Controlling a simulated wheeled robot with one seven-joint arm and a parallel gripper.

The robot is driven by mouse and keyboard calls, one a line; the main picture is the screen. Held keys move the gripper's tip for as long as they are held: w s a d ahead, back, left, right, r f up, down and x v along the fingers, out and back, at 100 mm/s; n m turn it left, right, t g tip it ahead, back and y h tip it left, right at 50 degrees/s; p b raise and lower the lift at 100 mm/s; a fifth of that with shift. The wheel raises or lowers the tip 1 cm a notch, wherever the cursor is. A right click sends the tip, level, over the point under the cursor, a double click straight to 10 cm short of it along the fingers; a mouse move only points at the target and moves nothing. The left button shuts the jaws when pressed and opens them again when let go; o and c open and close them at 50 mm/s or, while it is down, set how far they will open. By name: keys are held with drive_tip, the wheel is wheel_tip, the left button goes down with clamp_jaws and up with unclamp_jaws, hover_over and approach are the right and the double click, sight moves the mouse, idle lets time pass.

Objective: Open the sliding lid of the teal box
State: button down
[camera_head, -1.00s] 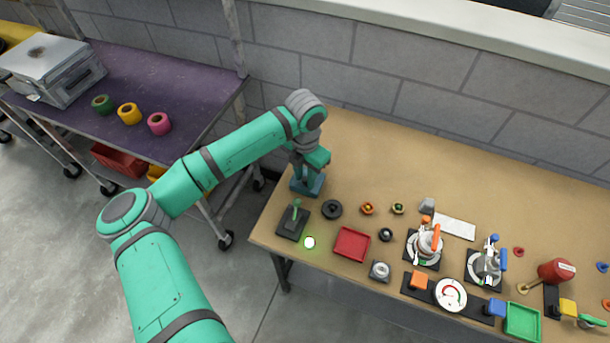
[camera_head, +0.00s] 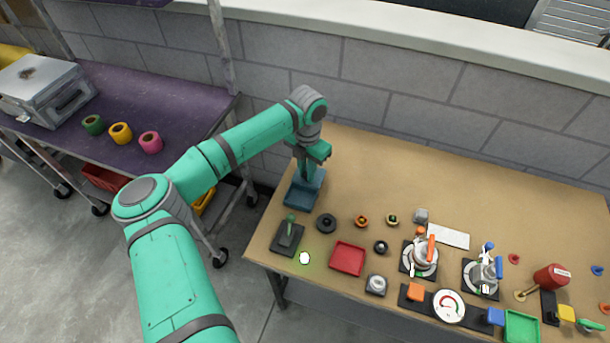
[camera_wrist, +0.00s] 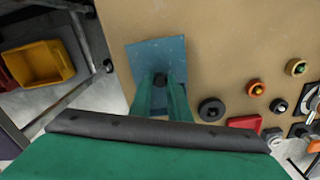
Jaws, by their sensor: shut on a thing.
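The teal box (camera_head: 303,193) stands at the back left part of the workbench. Its blue-teal lid (camera_wrist: 150,50) fills the upper middle of the wrist view, with a dark round knob between my fingertips. My gripper (camera_head: 305,172) reaches down over the far part of the box. In the wrist view my gripper (camera_wrist: 160,82) is shut on the lid knob, with one green finger on each side. The box's inside is not clearly visible, and my fingers cover part of the lid.
Near the box are a joystick (camera_head: 289,235), a black ring (camera_head: 326,223) and a red tray (camera_head: 347,259). More fixtures fill the right front of the workbench (camera_head: 400,170). The bench behind them is clear. A purple cart (camera_head: 165,90) stands to the left.

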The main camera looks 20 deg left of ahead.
drive_tip(key=c, duration=1.7)
unclamp_jaws()
drive_tip(key=shift+o, duration=0.2)
drive_tip(key=shift+r, duration=0.15)
wheel_tip(320, 180, up, 11)
drive_tip(key=shift+f, duration=0.2)
drive_tip(key=shift+d, duration=0.1)
